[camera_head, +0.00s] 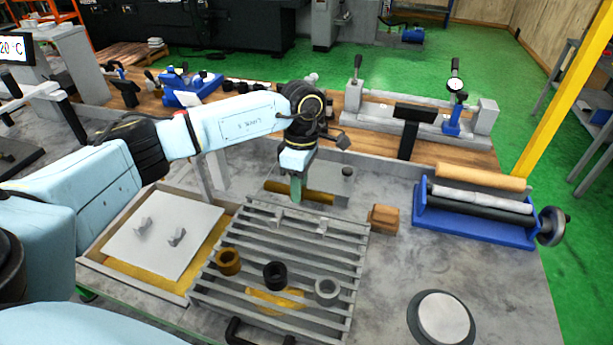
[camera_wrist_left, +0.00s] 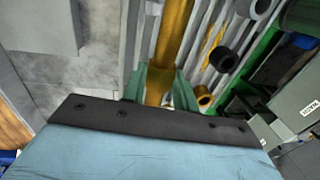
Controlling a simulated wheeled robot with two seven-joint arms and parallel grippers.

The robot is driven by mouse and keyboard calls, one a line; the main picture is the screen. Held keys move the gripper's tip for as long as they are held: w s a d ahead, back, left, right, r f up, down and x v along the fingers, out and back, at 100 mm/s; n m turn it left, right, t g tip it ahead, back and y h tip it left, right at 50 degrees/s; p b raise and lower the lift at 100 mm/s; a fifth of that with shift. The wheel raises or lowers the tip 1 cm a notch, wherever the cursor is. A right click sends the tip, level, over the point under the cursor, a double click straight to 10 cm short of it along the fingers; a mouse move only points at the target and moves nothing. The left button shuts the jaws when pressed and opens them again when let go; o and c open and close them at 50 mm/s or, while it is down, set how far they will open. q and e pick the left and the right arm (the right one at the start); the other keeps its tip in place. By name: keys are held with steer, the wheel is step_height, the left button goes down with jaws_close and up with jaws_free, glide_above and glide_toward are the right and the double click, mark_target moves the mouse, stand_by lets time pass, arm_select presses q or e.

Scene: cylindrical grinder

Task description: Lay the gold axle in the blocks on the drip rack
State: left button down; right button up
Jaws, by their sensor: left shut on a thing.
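My left gripper (camera_head: 297,188) is shut on the gold axle (camera_head: 319,196), which lies crosswise between its green fingers. The axle is just behind the drip rack (camera_head: 359,290), a grey slatted rack. Two small grey blocks stand on the rack's back part, a left one (camera_head: 281,214) and a right one (camera_head: 322,226), in front of the axle. In the left wrist view the gold axle (camera_wrist_left: 174,35) runs up from between the fingers (camera_wrist_left: 160,90), with the rack's slats beside it. Whether the axle touches anything below is unclear. My right gripper is out of view.
Brown (camera_head: 228,261), black (camera_head: 275,275) and grey (camera_head: 327,291) rings sit on the rack. A white plate (camera_head: 155,255) with two small grey blocks lies left. A wooden block (camera_head: 383,218) and a blue roller stand (camera_head: 470,232) are right. A round disc (camera_head: 441,318) is front right.

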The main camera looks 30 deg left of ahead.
arm_select(q)
steer(key=shift+s+f+b, duration=0.25)
steer(key=shift+f+b, duration=0.05)
steer(key=shift+f, duration=0.55)
step_height(320, 180, down, 7)
steer(key=b, duration=0.5)
steer(key=shift+w+r, duration=0.15)
steer(key=shift+r, duration=0.05)
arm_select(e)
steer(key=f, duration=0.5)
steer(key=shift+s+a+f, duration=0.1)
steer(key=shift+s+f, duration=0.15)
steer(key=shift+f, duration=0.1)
arm_select(q)
steer(key=c, duration=1)
jaws_free()
steer(key=r, duration=0.4)
steer(key=w+r, duration=0.1)
steer(key=r, duration=0.4)
steer(key=r+b, duration=0.1)
steer(key=r, duration=0.3)
steer(key=shift+w+a+r, duration=0.15)
steer(key=shift+w+a, duration=0.05)
steer(key=shift+w, duration=0.2)
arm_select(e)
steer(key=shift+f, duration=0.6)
